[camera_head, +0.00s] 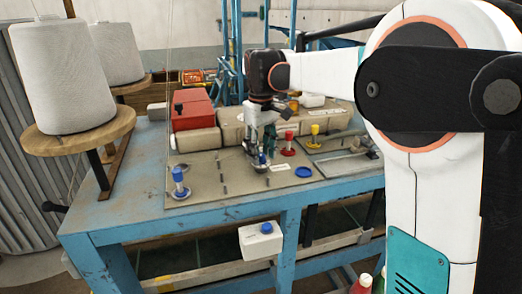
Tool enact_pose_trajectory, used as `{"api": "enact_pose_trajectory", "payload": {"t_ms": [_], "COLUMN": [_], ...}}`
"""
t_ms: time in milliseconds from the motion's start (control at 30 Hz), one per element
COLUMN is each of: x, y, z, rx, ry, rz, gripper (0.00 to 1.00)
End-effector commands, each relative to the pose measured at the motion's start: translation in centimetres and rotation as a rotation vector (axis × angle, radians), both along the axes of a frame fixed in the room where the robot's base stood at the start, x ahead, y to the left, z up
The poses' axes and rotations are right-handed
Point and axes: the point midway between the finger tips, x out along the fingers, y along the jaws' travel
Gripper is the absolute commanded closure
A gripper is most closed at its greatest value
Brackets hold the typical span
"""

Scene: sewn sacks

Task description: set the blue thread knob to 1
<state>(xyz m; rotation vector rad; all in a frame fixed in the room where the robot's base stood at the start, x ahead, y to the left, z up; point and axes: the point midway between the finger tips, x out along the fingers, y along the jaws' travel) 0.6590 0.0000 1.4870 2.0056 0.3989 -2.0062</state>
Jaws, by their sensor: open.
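My gripper (263,151) points down over the panel plate (225,190) on the blue table, its jaws open. A small blue knob (261,159) shows at its fingertips, partly hidden by the fingers; I cannot tell whether they touch it or where it is set. It stands in line with a red knob (288,141) and a yellow knob (314,134). Another blue knob (179,178) stands on a round base at the plate's left. A flat blue disc (303,172) lies at the plate's right. The scale marks are too small to read.
Two large white thread cones (63,78) stand on wooden discs at the left. A red machine housing (192,109) and a beige body (231,127) stand behind the plate. A pale box with a blue button (262,241) hangs at the table's front. My arm covers the right side.

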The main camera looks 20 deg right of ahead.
Motion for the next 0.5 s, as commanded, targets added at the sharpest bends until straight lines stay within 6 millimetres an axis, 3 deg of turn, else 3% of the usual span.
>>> {"api": "enact_pose_trajectory", "payload": {"t_ms": [200,400,500], "x": [0.0,0.0,-0.01], "y": [0.0,0.0,0.0], "z": [-0.04,-0.02,-0.02], "rx": [0.0,0.0,0.0], "ry": [0.0,0.0,0.0], "rz": [0.0,0.0,0.0], "gripper": [0.59,1.0,1.0]}}
